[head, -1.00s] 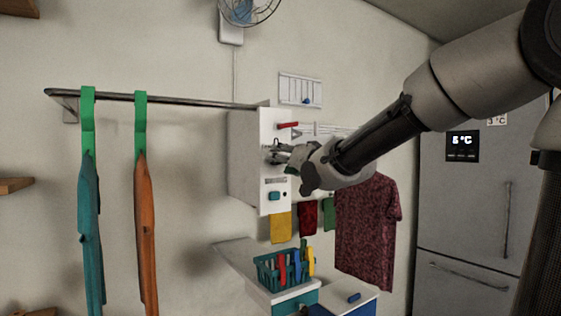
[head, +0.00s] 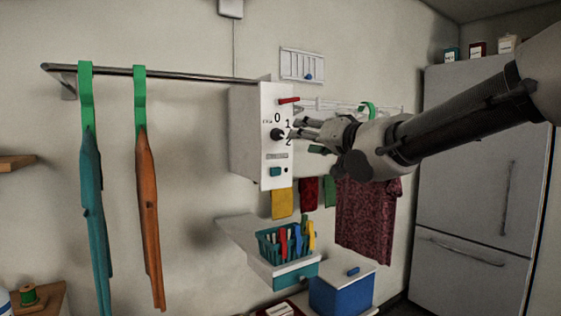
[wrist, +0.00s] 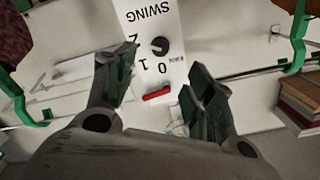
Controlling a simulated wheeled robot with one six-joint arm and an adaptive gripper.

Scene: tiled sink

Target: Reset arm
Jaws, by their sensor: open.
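My gripper (head: 306,134) is open and empty in the head view, just right of a white control box (head: 244,135) on the wall. The box has a dark round knob (head: 277,134) with marks 0, 1 and 2, a red lever (head: 289,100) on top and a teal button (head: 275,171) below. In the wrist view the two green-padded fingers (wrist: 158,95) stand wide apart. The knob (wrist: 160,46) shows beyond them, apart from both fingers. The red lever (wrist: 157,96) shows between them. My arm comes in from the right.
A metal rail (head: 160,74) holds teal (head: 93,200) and orange (head: 149,200) garments. Below the box are a shelf with a teal basket (head: 283,244) and a blue bin (head: 340,292). A maroon shirt (head: 365,215) hangs behind my arm. A grey fridge (head: 470,190) stands right.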

